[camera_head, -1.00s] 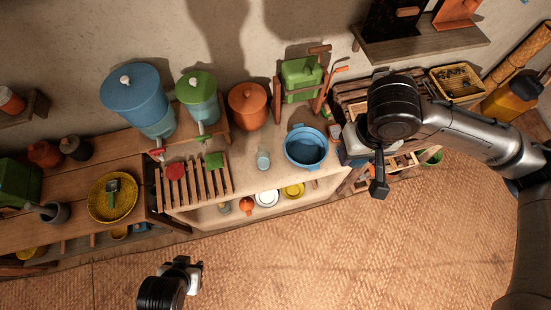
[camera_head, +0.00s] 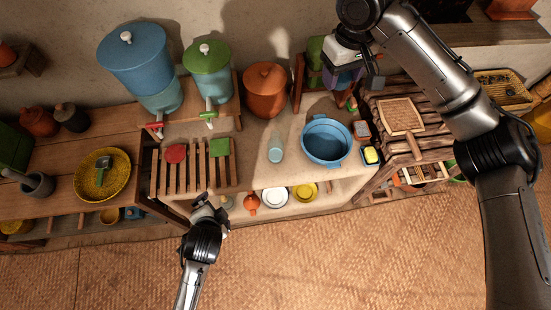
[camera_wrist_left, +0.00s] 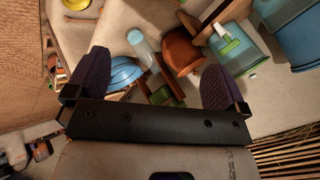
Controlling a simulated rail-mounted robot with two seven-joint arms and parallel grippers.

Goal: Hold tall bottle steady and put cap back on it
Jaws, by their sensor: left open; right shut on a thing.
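The tall bottle (camera_head: 276,149), pale blue and translucent, stands upright on the counter between the slatted rack and the blue basin. In the left wrist view the bottle (camera_wrist_left: 145,50) shows beyond the fingers, apart from them. My left gripper (camera_head: 208,203) is open and empty, in front of the counter and lower left of the bottle; its spread dark fingers (camera_wrist_left: 155,82) fill the left wrist view. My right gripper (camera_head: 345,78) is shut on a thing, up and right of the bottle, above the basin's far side. What it holds is hidden; I cannot make out the cap.
The blue basin (camera_head: 326,141) stands right of the bottle, the slatted rack (camera_head: 190,180) left of it. An orange pot (camera_head: 265,92) and blue (camera_head: 138,62) and green-lidded (camera_head: 207,70) dispensers stand behind. Counter around the bottle is clear.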

